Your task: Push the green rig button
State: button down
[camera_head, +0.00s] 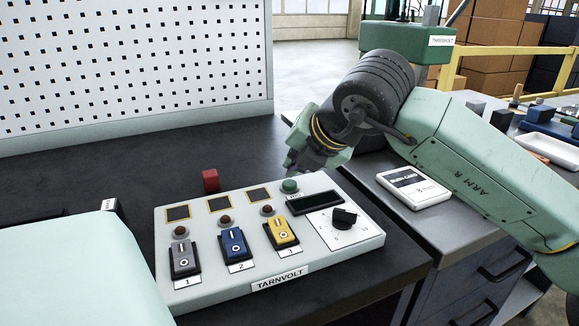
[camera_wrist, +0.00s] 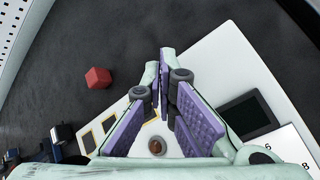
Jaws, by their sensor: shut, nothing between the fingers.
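The green button (camera_head: 289,186) is a small round dome near the back edge of a pale control box (camera_head: 205,292) labelled TARNVOLT. My gripper (camera_head: 291,166) is just above and behind the green button in the head view, tilted downward. I see a small gap between them but cannot tell its exact depth. In the wrist view, the fingers of my gripper (camera_wrist: 160,62) come together at their tips, shut and empty, over the box. The green button does not show there, probably hidden by the fingers.
The box also has grey (camera_head: 183,257), blue (camera_head: 234,243) and yellow (camera_head: 281,231) rockers, red lamps, a dark display (camera_head: 315,203) and a black knob (camera_head: 344,217). A red block (camera_head: 211,181) stands behind the box. A white labelled case (camera_head: 413,187) lies to the right.

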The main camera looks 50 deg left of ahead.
aim_at(293, 182)
jog(key=shift+r, duration=0.15)
notch_tip(293, 182, up, 6)
jog(key=p, duration=0.2)
jog(key=shift+p, duration=0.4)
jog(key=shift+s, duration=0.1)
